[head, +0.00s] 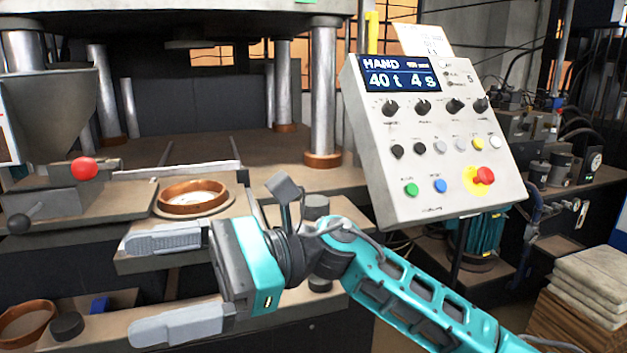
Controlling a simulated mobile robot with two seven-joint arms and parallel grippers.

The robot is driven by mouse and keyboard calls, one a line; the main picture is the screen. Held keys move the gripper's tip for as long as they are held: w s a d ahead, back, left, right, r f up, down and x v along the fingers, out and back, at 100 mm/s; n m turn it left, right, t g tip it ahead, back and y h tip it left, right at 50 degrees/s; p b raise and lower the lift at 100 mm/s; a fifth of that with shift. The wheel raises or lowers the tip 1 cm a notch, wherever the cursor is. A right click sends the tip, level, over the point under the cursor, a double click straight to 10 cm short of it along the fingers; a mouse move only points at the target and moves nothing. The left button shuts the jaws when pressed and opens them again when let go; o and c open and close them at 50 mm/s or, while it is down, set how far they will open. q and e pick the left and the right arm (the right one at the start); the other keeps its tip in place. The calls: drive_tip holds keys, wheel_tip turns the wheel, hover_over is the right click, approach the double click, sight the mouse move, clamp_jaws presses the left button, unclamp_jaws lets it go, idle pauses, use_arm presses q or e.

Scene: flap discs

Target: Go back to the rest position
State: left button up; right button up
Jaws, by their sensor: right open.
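My right gripper (172,282) is open and empty, with its two grey fingers spread wide and pointing left. It hangs in front of the press bench, below and nearer than a brown ring (193,194) on the bench. My right teal arm comes in from the lower right. My left gripper is not in view.
A control panel (405,150) reading HAND, 40 t, 4 s stands at the centre right. A hopper with a red ball knob (83,168) is at the left. Press columns (322,90) rise behind. Another brown ring (25,322) lies lower left. Folded cloths (590,285) are stacked at the right.

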drive_tip(key=w+d+f+n+t+h, duration=0.1)
drive_tip(key=w+d+f+n+t, duration=0.55)
drive_tip(key=n+t, duration=0.8)
drive_tip(key=w+d+f+n+t+h, duration=0.1)
drive_tip(key=w+d+f+n+t, duration=0.55)
drive_tip(key=n+t, duration=0.8)
drive_tip(key=s+d+f+m+g+h, duration=0.2)
drive_tip(key=d+f+m+h, duration=0.25)
drive_tip(key=f, duration=0.35)
drive_tip(key=s+d+f+m+g+h, duration=0.1)
drive_tip(key=s+d+f+m+h, duration=0.25)
drive_tip(key=d+f+m, duration=0.35)
drive_tip(key=s+d+f+m+g+h, duration=0.2)
drive_tip(key=s+d+f+m+g, duration=0.1)
drive_tip(key=s+f, duration=0.3)
drive_tip(key=s+d+f+m+g+h, duration=0.2)
drive_tip(key=s+d+f+m+h, duration=0.1)
drive_tip(key=s+f, duration=0.3)
wheel_tip(320, 180, down, 2)
drive_tip(key=shift+d+f+g, duration=0.25)
drive_tip(key=shift+d+g, duration=0.15)
drive_tip(key=shift+d, duration=0.3)
drive_tip(key=shift+w, duration=0.1)
drive_tip(key=shift+c, duration=0.2)
